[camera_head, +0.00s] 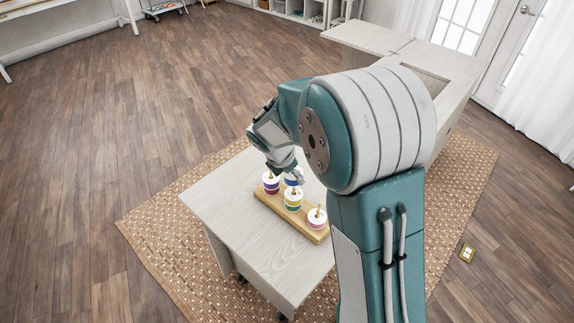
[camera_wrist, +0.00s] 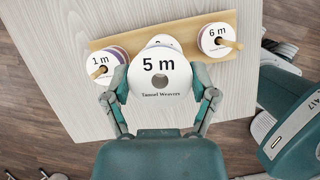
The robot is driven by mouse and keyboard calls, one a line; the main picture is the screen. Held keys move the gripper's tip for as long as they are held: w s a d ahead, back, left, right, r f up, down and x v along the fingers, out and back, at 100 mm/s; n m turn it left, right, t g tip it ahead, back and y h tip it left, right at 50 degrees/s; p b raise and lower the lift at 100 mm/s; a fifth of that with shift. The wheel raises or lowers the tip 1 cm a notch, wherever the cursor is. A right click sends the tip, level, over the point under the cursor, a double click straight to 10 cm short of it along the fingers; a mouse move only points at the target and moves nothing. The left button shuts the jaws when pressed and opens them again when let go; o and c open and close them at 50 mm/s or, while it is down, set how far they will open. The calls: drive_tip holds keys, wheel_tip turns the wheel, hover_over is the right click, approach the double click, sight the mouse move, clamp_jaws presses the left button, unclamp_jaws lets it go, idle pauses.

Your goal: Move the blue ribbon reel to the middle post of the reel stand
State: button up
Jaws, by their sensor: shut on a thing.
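The wooden reel stand (camera_head: 305,229) lies on the pale table top and also shows in the wrist view (camera_wrist: 226,18). My gripper (camera_head: 292,180) is shut on the blue ribbon reel (camera_head: 290,182), whose white face reads "5 m" in the wrist view (camera_wrist: 160,66). No post shows in its hole. It is close beside the middle reel (camera_head: 293,201), green and yellow, which sits on the stand's middle post. In the wrist view the held reel hides most of that middle reel (camera_wrist: 161,40).
A purple and red reel (camera_head: 270,184) sits at the stand's left end and a pinkish reel (camera_head: 317,218) at its right end. The table top (camera_head: 255,245) is bare in front of the stand. A pale cabinet (camera_head: 452,85) stands behind my arm.

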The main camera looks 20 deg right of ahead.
drive_tip(key=shift+s+d, duration=0.1)
drive_tip(key=shift+d, duration=0.8)
drive_tip(key=shift+a, duration=1.15)
drive_tip(key=shift+d, duration=0.4)
drive_tip(key=shift+f, duration=2.3)
idle(0.6)
drive_tip(key=o, duration=0.9)
drive_tip(key=shift+c, duration=0.2)
